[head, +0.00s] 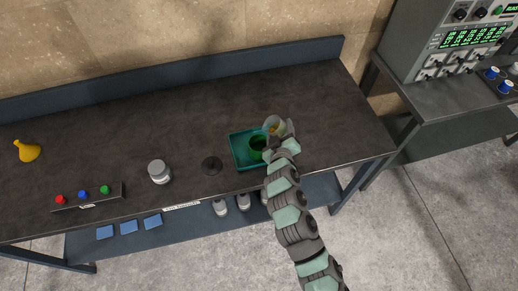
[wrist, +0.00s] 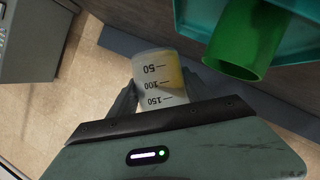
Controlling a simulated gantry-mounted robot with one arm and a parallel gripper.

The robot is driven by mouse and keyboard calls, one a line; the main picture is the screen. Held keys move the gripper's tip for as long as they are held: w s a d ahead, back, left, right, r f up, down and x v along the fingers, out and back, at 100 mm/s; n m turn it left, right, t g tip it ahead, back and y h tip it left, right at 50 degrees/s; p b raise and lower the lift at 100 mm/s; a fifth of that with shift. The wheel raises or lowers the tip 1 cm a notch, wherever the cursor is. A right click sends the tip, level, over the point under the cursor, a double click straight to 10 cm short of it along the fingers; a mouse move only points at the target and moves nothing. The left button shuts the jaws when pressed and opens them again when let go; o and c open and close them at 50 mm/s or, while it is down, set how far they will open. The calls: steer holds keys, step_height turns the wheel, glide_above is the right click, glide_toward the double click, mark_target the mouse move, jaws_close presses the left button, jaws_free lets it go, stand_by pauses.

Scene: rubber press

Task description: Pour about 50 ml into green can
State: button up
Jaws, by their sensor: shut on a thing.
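The green can (head: 257,144) stands in a teal tray (head: 238,150) on the dark workbench. It also shows in the wrist view at the upper right (wrist: 243,42), with its open mouth in sight. My gripper (head: 283,134) is shut on a translucent measuring beaker (wrist: 152,90) marked 50, 100 and 150. The beaker holds some yellow contents, seen in the wrist view along its right side. In the head view the beaker (head: 274,124) is tilted beside the can, at its upper right. I cannot tell whether anything is flowing out.
A dark round disc (head: 212,165) and a grey-lidded jar (head: 158,172) stand left of the tray. A button box (head: 88,196) and a yellow flask (head: 27,151) are farther left. The bench right of the tray is clear.

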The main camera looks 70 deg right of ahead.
steer(key=shift+w+a+r+n+g+h+b, duration=0.15)
steer(key=shift+w+r+n+g+h+b, duration=0.25)
steer(key=shift+n, duration=0.3)
steer(key=shift+s+b, duration=0.1)
steer(key=shift+b, duration=0.4)
steer(key=shift+f+n+h+b, duration=0.5)
steer(key=shift+n+b, duration=0.6)
steer(key=shift+b, duration=0.7)
steer(key=shift+r+n+g+h+b, duration=0.3)
steer(key=shift+r+n+h+b, duration=0.1)
steer(key=shift+n+b, duration=0.35)
stand_by(0.4)
steer(key=m+p, duration=0.1)
steer(key=r+p, duration=0.1)
steer(key=p, duration=0.1)
steer(key=shift+s+m+y, duration=0.2)
steer(key=shift+m+y, duration=0.15)
steer(key=shift+y, duration=0.05)
steer(key=m+p, duration=0.1)
steer(key=p, duration=0.1)
steer(key=shift+r+p, duration=0.25)
steer(key=shift+p, duration=0.1)
steer(key=shift+w+f+m+y, duration=0.15)
steer(key=shift+f+m+y, duration=0.1)
steer(key=shift+m+y, duration=0.2)
steer(key=shift+f, duration=0.35)
